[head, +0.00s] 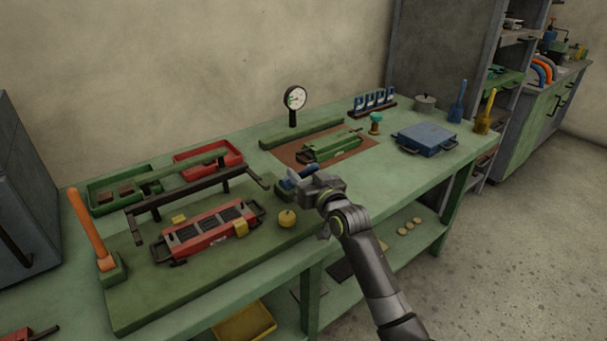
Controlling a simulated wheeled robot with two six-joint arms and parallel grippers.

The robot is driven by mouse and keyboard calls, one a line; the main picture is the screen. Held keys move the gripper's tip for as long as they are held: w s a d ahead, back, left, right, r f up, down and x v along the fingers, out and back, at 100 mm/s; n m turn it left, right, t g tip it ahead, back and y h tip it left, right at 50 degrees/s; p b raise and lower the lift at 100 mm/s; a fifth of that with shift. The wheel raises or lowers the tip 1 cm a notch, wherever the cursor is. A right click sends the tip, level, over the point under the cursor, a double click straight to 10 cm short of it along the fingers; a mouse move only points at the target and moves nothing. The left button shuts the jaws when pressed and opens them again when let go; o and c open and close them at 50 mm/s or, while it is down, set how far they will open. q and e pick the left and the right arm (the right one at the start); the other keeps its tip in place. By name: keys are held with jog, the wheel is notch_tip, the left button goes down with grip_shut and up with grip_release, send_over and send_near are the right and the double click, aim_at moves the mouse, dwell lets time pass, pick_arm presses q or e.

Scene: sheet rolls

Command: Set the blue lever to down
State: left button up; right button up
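My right gripper (303,184) comes in from the lower right, above the front of the green bench. A blue lever (302,173) shows right at its fingers, low and close to its small dark base on the green board. The gripper hides part of the lever, so I cannot tell whether the fingers are closed on it or only touch it. The lever seems to lie tilted rather than upright. My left gripper is not in view.
An orange lever (89,226) leans at the board's left end. A red roller unit (210,232) and a yellow knob (287,218) sit left of the gripper. A green unit (331,147), a gauge (295,98) and a blue box (425,139) stand behind and right.

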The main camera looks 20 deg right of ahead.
grip_shut()
dwell(0.3)
jog(key=shift+r, duration=0.1)
